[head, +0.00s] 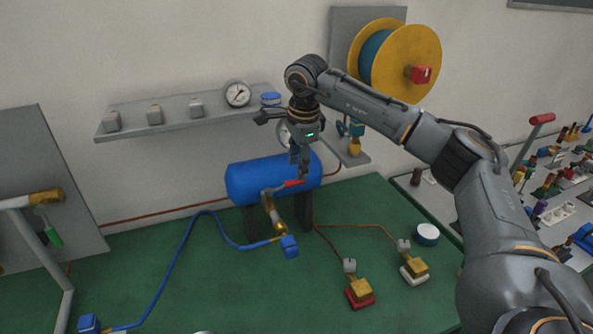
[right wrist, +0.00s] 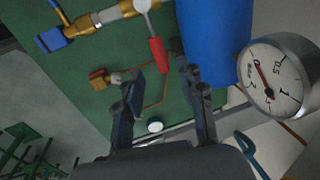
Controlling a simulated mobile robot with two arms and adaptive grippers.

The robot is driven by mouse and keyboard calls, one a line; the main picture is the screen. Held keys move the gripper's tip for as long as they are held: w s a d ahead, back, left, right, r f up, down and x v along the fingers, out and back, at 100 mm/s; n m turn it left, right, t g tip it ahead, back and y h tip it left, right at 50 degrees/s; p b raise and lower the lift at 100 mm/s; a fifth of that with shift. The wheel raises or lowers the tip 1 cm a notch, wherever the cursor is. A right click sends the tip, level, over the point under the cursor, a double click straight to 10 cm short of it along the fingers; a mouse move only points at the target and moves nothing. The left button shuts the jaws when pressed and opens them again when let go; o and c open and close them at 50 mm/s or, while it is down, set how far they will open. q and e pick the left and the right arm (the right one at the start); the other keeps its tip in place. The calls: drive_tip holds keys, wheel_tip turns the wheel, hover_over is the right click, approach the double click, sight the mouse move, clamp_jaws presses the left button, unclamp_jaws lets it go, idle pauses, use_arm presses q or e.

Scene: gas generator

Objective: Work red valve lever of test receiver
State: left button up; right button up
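The test receiver (head: 262,180) is a blue horizontal tank on dark supports on the green bench. A brass valve fitting (head: 274,213) sits at its front, with a metal lever that has a red handle (head: 294,184). In the right wrist view the red handle (right wrist: 157,56) lies beyond the fingertips, and the blue tank (right wrist: 215,40) is on the right. My right gripper (head: 300,168) points down just above the red handle. Its fingers (right wrist: 164,80) are apart with nothing between them. Contact with the handle cannot be made out. My left gripper is not in view.
A pressure gauge (right wrist: 280,77) is close to the right finger in the wrist view. A blue hose (head: 180,250) runs left from the valve. Two brass fittings on red (head: 360,298) and white (head: 414,275) bases stand right. A shelf (head: 180,112) is behind.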

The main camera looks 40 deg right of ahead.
sight(297, 181)
drive_tip(key=f, duration=0.4)
drive_tip(key=shift+w+d+p, duration=0.1)
drive_tip(key=shift+w+p, duration=0.3)
drive_tip(key=shift+f, duration=0.2)
drive_tip(key=shift+c, duration=0.2)
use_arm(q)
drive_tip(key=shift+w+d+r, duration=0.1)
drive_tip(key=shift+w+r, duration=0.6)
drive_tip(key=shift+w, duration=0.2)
use_arm(e)
clamp_jaws()
